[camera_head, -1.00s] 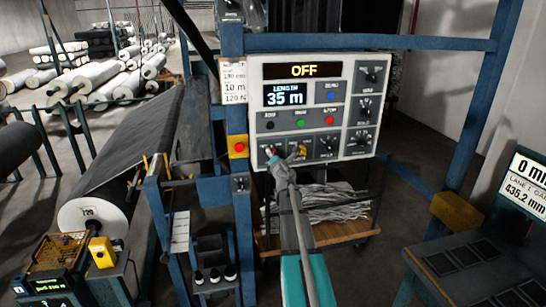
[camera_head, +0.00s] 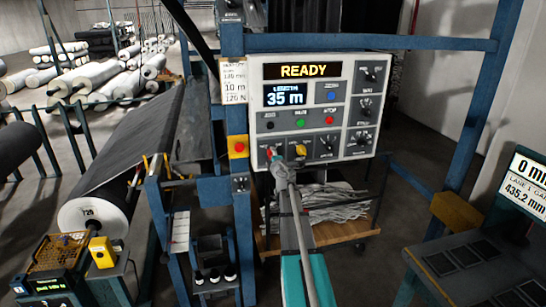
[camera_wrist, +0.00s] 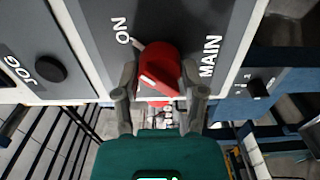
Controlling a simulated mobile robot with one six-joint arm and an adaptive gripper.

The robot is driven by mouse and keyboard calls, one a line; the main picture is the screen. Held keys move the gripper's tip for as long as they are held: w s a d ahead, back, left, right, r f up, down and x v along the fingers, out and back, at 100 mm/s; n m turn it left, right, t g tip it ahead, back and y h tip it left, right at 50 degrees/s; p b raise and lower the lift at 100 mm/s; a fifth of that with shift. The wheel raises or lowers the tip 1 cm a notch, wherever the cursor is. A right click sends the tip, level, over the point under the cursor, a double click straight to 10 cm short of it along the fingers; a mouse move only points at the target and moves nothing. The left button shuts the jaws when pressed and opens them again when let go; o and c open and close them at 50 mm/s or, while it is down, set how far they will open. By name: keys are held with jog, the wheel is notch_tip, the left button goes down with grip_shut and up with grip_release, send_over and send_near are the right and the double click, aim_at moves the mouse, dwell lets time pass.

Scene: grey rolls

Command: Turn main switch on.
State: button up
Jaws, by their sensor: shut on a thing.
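The main switch is a red knob (camera_wrist: 160,68) on a dark plate marked MAIN and ON in the wrist view. My gripper (camera_wrist: 160,84) has one finger on each side of the knob and is shut on it. In the head view my gripper (camera_head: 274,162) is at the lower left of the control panel (camera_head: 350,75) and mostly covers the knob. The panel's top display (camera_head: 304,71) reads READY. The display below it (camera_head: 284,94) reads LENGTH 35 m.
A yellow knob (camera_head: 301,150) is just right of my gripper on the panel. Green (camera_head: 300,123) and red (camera_head: 330,120) buttons are above. A red button on a yellow box (camera_head: 238,147) is on the blue post to the left. A black JOG knob (camera_wrist: 50,68) is near the gripper.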

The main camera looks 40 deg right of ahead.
dwell(0.4)
jog(key=o, duration=1.2)
jog(key=shift+c, duration=0.2)
jog(key=shift+s, duration=0.1)
jog(key=v, duration=1.1)
jog(key=shift+s+a, duration=0.15)
jog(key=shift+s, duration=0.2)
